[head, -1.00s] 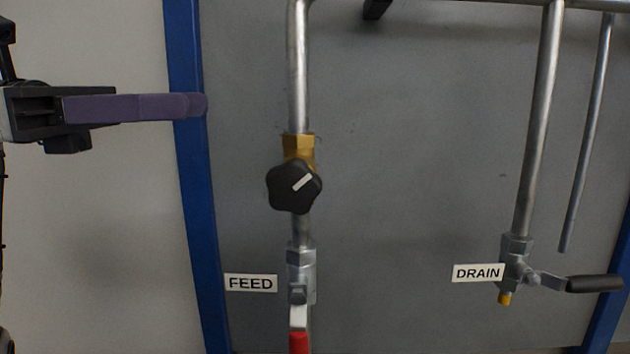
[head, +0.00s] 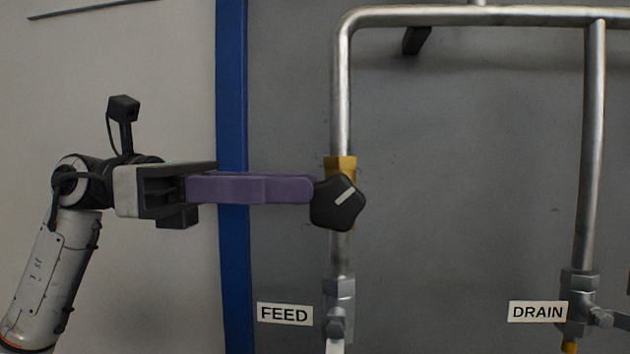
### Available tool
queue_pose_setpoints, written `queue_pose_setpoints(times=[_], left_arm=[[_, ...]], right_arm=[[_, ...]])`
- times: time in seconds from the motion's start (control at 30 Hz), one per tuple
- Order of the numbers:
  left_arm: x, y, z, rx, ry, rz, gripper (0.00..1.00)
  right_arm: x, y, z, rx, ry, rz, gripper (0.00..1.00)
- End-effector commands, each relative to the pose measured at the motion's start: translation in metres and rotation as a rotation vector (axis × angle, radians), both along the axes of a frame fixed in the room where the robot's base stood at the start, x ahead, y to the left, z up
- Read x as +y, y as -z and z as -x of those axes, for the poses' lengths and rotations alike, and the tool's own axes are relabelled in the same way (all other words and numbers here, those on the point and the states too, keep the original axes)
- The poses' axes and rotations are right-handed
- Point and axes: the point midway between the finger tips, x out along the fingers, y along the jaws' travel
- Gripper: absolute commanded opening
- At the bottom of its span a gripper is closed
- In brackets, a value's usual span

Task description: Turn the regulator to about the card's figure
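The regulator is a black lobed knob (head: 338,205) with a white bar mark, below a brass fitting (head: 340,163) on the vertical steel pipe. The mark slants up to the right. My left gripper (head: 312,190) comes in level from the left, its purple fingers seen side-on. The fingertips are at the knob's left edge. I cannot tell whether they touch or grip it, nor how far apart the fingers are. No card with a figure is in view. My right gripper is out of view.
The FEED label (head: 285,314) and a valve (head: 339,305) are below the knob. The DRAIN label (head: 538,312) and its valve (head: 578,300) are at lower right. A blue upright (head: 232,270) stands behind my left gripper.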

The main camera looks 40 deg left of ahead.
Motion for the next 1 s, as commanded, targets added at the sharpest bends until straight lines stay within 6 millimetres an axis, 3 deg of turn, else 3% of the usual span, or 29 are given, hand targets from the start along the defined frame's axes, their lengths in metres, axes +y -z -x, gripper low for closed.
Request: queue_pose_setpoints(times=[0.2, 0.57, 0.73, 1.0], left_arm=[[-0.023, -0.001, -0.014, 0.0, 0.0, -0.001, 0.26], [-0.028, 0.0, -0.017, -0.001, 0.0, 0.0, 0.26], [-0.028, 0.0, -0.017, -0.001, 0.0, 0.0, 0.0], [-0.028, -0.002, -0.017, 0.009, 0.0, -0.017, 0.0]], right_arm=[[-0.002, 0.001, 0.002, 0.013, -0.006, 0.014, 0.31], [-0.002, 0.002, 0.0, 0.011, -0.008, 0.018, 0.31], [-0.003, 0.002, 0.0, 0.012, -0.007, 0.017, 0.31], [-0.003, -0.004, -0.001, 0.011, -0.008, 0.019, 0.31]])
